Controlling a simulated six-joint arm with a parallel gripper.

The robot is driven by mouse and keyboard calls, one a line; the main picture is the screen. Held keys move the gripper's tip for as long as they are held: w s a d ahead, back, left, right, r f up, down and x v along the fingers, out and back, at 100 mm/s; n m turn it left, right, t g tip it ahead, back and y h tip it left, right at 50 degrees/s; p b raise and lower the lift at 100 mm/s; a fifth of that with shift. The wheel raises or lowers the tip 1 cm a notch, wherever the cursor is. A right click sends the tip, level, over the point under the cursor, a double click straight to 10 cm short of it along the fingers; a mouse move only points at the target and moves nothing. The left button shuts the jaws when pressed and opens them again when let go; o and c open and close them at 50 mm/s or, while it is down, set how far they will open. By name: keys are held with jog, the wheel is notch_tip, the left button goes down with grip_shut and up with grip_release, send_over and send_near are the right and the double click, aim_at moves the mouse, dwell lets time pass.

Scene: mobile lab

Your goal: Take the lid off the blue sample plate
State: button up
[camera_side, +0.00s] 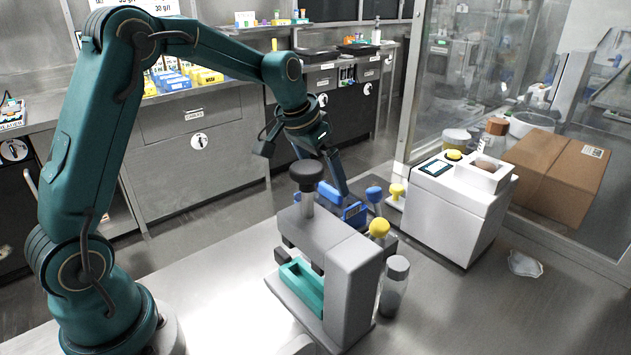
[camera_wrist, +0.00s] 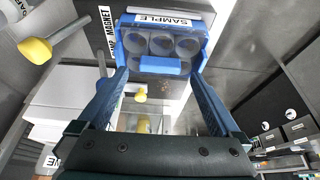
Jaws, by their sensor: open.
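The blue sample plate (camera_wrist: 150,67) is in the upper middle of the wrist view, with a white SAMPLE label and grey round wells. In the side view a blue piece that looks like this plate (camera_side: 355,211) shows behind the grey stand, partly hidden. My gripper (camera_wrist: 158,73) is open, with one finger at each side of the plate's near end and nothing held. I cannot tell whether the fingers touch it. In the side view my gripper (camera_side: 341,190) points down behind the stand, its tips hidden.
The grey stand (camera_side: 350,275) with a black knob and teal tray (camera_side: 303,284) is in front of my gripper. A white device (camera_side: 455,213) and cardboard box (camera_side: 556,175) are right. The bench's front left is clear.

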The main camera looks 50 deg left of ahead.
aim_at(330, 188)
jog(key=shift+x, duration=1.5)
jog(key=c, duration=1.3)
jog(key=shift+o, duration=0.2)
jog(key=shift+r, duration=0.15)
notch_tip(330, 188, up, 4)
jog(key=shift+w+r, duration=0.1)
jog(key=shift+r, duration=0.05)
jog(key=s+a+r, duration=0.6)
jog(key=s+a, duration=0.1)
jog(key=a, duration=0.2)
jog(key=shift+a+r, duration=0.2)
jog(key=shift+a, duration=0.05)
jog(key=shift+r, duration=0.15)
jog(key=shift+r, duration=1.85)
